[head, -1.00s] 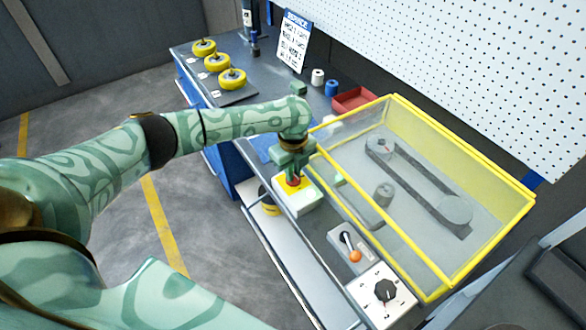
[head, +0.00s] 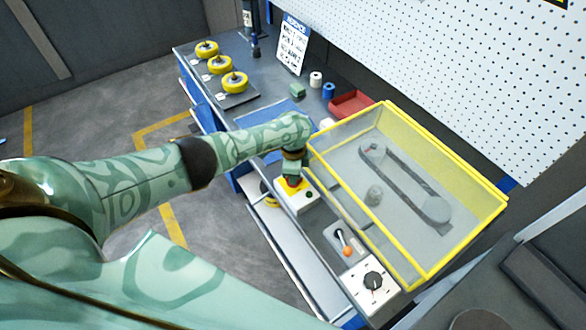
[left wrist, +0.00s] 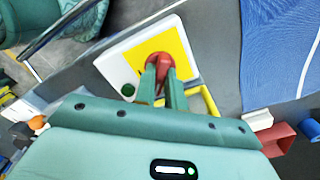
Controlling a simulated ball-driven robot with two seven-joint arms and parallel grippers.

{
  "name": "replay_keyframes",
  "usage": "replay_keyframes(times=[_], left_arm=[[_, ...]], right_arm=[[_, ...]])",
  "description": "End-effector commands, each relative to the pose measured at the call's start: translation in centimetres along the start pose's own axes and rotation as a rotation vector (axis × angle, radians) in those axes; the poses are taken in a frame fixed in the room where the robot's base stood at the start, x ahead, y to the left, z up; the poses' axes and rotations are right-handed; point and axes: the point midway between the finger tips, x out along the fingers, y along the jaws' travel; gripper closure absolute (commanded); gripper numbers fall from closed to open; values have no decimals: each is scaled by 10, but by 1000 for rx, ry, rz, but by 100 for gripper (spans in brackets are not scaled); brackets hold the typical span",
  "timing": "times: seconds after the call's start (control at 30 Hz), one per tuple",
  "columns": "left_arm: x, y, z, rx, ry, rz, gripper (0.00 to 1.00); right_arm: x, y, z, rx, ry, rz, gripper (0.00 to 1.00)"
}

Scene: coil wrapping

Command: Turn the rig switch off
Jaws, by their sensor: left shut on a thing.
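A white box (head: 298,203) with a yellow square face stands at the front edge of the bench. It carries a red knob (left wrist: 160,60) and a small dark green button (left wrist: 128,90). My left gripper (head: 292,178) points down at this box. In the left wrist view its fingers (left wrist: 163,78) are shut on the red knob. Beside the box are a lever with an orange ball (head: 347,251) and a white plate with a black rotary knob (head: 373,281). Neither is touched. My right gripper is not in view.
A clear guard with a yellow frame (head: 460,245) covers a belt and pulleys (head: 405,185), right of the box. Several yellow spools (head: 235,82), a red bin (head: 350,104), a sign (head: 292,45) and a blue mat (left wrist: 280,50) lie farther back. Floor at left is clear.

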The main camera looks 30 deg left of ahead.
Motion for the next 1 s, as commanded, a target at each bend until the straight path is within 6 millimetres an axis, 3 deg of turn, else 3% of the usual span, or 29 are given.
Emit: replay_keyframes(times=[0.5, 1.0], left_arm=[[-2, 0, 0, -462, 0, 1, 100], [-1, 0, 0, -679, 1, -1, 100]], right_arm=[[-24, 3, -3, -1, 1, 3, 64], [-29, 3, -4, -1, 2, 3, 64]])
